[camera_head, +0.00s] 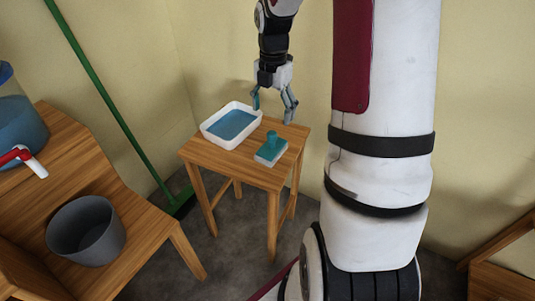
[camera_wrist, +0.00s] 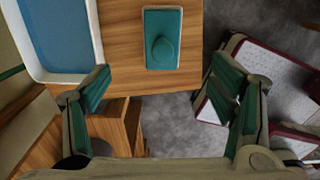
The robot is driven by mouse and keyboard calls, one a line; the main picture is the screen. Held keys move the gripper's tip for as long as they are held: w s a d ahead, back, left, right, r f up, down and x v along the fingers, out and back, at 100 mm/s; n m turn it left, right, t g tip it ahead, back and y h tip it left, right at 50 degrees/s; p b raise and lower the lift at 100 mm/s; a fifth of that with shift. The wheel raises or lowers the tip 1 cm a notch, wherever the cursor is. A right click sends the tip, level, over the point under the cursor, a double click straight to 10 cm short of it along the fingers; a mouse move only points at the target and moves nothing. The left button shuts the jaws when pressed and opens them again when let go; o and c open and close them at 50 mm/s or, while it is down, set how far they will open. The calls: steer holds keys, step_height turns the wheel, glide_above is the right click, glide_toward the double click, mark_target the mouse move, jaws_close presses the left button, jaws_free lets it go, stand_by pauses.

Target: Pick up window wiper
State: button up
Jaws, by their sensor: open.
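The window wiper appears to be the teal block with a round knob and a pale base (camera_head: 271,151), lying on the small wooden table (camera_head: 238,172). In the wrist view, the wiper (camera_wrist: 176,22) lies flat near the top, knob facing the camera, beyond the fingertips and between their lines. My gripper (camera_head: 273,108) points down above the back part of the table, behind the wiper in the head view. The fingers are spread and empty, and they do not touch the wiper. The gripper also shows in the wrist view (camera_wrist: 163,82).
A white tray of blue liquid (camera_head: 224,145) sits left of the wiper on the same table. A green-handled broom (camera_head: 112,101) leans on the wall. A grey bucket (camera_head: 86,231) and a blue container with a red tap (camera_head: 20,125) stand on wooden furniture at left.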

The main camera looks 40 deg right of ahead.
mark_target(272, 132)
step_height(272, 132, down, 7)
steer(key=shift+f+b, duration=0.2)
steer(key=shift+b, duration=1)
steer(key=shift+s+a+f+b, duration=0.1)
steer(key=shift+f+b, duration=0.6)
steer(key=shift+f, duration=0.65)
steer(key=shift+s+a+f+b, duration=0.1)
steer(key=shift+f+b, duration=0.6)
steer(key=shift+f, duration=0.6)
steer(key=shift+r, duration=0.1)
steer(key=c, duration=1.3)
